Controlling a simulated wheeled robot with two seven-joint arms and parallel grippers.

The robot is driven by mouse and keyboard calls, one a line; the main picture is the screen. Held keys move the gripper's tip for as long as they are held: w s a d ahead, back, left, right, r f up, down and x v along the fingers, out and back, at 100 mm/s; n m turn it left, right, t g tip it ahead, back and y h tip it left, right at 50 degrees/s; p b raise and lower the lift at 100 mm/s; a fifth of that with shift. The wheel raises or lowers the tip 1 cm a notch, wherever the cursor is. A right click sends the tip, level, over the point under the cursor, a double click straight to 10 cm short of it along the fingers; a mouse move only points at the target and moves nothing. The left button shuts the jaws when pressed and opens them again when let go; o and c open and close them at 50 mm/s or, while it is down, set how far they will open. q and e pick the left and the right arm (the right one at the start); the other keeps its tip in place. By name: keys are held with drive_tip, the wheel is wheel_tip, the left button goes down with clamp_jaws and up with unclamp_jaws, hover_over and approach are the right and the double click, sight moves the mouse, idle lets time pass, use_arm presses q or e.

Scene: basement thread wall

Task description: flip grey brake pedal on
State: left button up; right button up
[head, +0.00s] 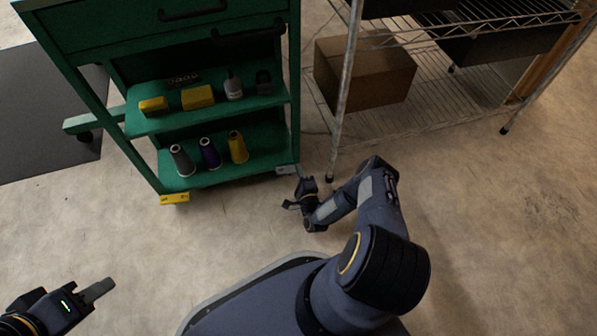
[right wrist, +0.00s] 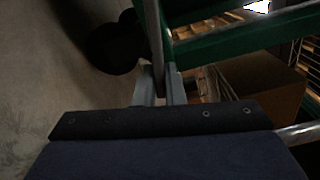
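The grey brake pedal (head: 287,169) is a small grey tab low at the right front corner of the green cart (head: 225,176). My right gripper (head: 292,188) is low by that corner, just below and right of the pedal in the head view.
A yellow pedal (head: 174,198) is at the cart's left front corner. The cart shelves hold thread cones (head: 209,153) and yellow boxes (head: 198,97). A wire rack (head: 420,125) with a cardboard box (head: 365,72) stands right. A dark caster (right wrist: 115,48) is near my right fingers. Floor in front is clear.

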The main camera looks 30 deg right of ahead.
drive_tip(key=o, duration=0.4)
drive_tip(key=p+v, duration=0.2)
drive_tip(key=v, duration=0.4)
drive_tip(key=shift+s, duration=0.4)
drive_tip(key=shift+s+a+p, duration=0.2)
drive_tip(key=shift+s+p, duration=0.1)
drive_tip(key=shift+s, duration=0.25)
